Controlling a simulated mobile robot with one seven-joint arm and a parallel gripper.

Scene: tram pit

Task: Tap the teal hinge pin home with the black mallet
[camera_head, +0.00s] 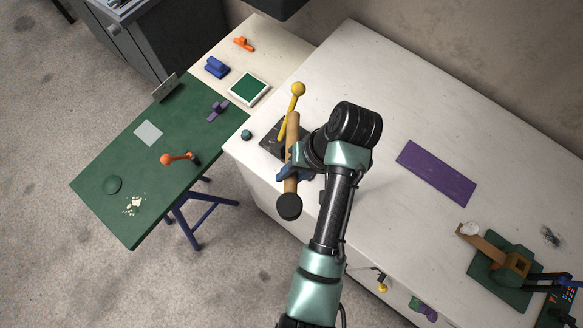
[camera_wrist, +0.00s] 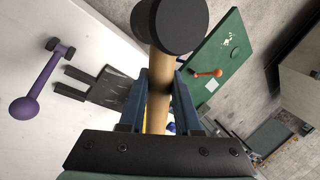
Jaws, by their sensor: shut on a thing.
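The black mallet has a tan wooden handle (camera_head: 292,130) and a round black head (camera_head: 289,206). My gripper (camera_head: 293,172) is shut on the handle, with the head toward the bottom of the head view. In the wrist view, the blue fingers of my gripper (camera_wrist: 158,100) lie on either side of the handle, and the black head (camera_wrist: 178,25) fills the top middle. A small round teal piece (camera_head: 246,134) sits near the corner where the green and white tops meet, left of the mallet. I cannot tell whether it is the hinge pin. No pin shaft shows clearly.
A yellow ball-ended piece (camera_head: 297,90) is close behind the mallet, by a dark plate (camera_head: 270,143). The green table (camera_head: 125,215) holds an orange ball-ended piece (camera_head: 178,158) and a grey bracket (camera_head: 165,87). A purple mat (camera_head: 436,172) lies right. White worktop (camera_head: 400,220) between is clear.

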